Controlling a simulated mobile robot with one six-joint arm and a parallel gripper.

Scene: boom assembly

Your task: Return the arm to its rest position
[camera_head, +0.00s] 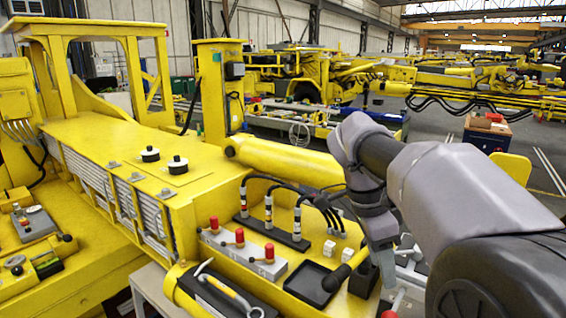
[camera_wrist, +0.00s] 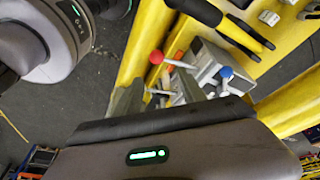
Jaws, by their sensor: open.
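My arm (camera_head: 455,185) reaches in from the right in the head view, its grey links in front of the yellow machine's right end. My gripper (camera_wrist: 157,95) shows in the wrist view with its two grey fingers apart. No object is seen held between them. Beyond the fingers is a grey lever box with a red-knobbed lever (camera_wrist: 157,58) and a blue-knobbed lever (camera_wrist: 226,72). I cannot tell how far the fingers are from the levers.
A yellow deck (camera_head: 130,145) carries two black knobs. A yellow cylinder (camera_head: 290,162) lies left of my arm. Floor shows at right.

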